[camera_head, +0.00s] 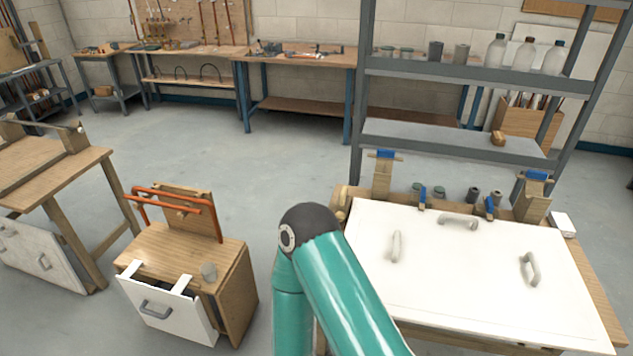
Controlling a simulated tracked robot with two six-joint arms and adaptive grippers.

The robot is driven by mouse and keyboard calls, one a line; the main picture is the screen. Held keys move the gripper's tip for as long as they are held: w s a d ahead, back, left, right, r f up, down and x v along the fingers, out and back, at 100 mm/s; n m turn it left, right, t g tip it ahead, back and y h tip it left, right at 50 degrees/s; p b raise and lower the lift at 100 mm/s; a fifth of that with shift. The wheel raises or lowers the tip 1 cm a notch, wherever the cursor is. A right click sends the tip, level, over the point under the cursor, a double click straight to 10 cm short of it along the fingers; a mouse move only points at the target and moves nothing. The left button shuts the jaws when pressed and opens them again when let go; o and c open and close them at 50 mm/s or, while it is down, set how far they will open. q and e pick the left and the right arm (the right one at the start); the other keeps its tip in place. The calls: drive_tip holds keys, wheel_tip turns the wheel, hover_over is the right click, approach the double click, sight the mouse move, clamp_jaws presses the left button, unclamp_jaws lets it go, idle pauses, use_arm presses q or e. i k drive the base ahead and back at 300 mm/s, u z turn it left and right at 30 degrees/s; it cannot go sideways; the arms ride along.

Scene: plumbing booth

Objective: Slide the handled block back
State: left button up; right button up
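No single handled block stands out clearly. A white handled front (168,313) with a grey pull handle (155,309) is on the near side of a small wooden cabinet (237,290) at the lower left. Two white strips reach from its top edge onto the cabinet top. A large white panel (475,270) with several grey handles lies on the wooden table at the right. A teal arm of mine (335,270) rises between cabinet and table, bent at a dark joint, and hides part of the table's left side. Neither gripper shows in this view.
Wooden holders with blue clamps (385,175) stand behind the panel. A grey shelf unit (450,140) is behind the table. The middle floor (240,160) is clear.

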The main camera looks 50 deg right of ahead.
sight(343, 204)
drive_tip(key=z, duration=0.35)
drive_tip(key=i, duration=0.95)
drive_tip(key=z, duration=0.6)
drive_tip(key=k, duration=0.85)
drive_tip(key=z, duration=0.15)
drive_tip(key=i, duration=0.85)
drive_tip(key=u, duration=0.05)
